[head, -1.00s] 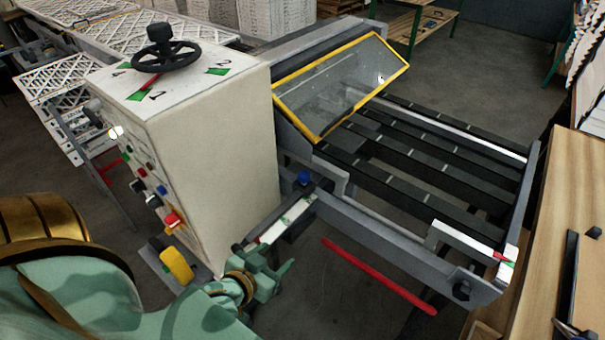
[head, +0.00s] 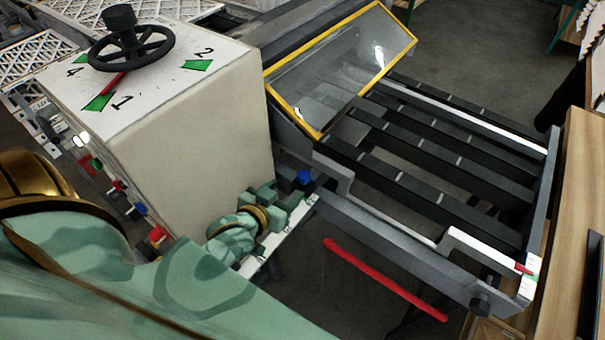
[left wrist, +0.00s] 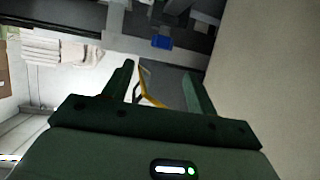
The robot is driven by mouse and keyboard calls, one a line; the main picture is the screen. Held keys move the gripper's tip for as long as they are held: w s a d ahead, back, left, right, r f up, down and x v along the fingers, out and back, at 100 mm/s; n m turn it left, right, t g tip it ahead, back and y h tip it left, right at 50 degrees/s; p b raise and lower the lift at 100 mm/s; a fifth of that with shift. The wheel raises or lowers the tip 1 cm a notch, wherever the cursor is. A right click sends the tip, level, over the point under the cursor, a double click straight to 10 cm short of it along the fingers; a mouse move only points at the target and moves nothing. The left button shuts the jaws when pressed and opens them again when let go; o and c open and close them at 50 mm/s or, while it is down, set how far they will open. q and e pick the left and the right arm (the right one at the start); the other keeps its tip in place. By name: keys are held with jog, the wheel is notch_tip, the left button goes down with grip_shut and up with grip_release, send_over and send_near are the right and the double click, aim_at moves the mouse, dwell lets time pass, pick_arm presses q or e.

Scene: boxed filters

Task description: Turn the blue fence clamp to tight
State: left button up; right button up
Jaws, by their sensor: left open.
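The blue fence clamp (head: 303,177) is a small blue knob on the rail at the near left corner of the slatted machine bed. It also shows in the left wrist view (left wrist: 161,42), above and beyond the fingertips. My left gripper (head: 291,196) is just left of and below the clamp in the head view, close to it and seemingly apart from it. In the left wrist view its two fingers (left wrist: 161,80) are spread with nothing held between them. Whether the clamp is tight or loose cannot be told. My right gripper is not in view.
The cream machine cabinet (head: 200,140) with a black handwheel (head: 131,45) stands left of my gripper. A yellow-framed clear guard (head: 340,70) tilts over the bed behind the clamp. A red bar (head: 385,280) lies in front. A white-scaled rail (head: 290,235) runs beneath my gripper.

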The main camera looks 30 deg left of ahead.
aim_at(303, 175)
pick_arm(q)
jog(key=b+x, duration=0.1)
jog(key=x, duration=0.8)
jog(key=shift+w+a+f, duration=0.15)
jog(key=shift+f, duration=0.05)
jog(key=shift+w+f, duration=0.2)
jog(key=shift+w, duration=0.35)
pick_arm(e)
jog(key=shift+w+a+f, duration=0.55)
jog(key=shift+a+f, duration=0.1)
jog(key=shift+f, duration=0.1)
pick_arm(q)
jog(key=c, duration=1)
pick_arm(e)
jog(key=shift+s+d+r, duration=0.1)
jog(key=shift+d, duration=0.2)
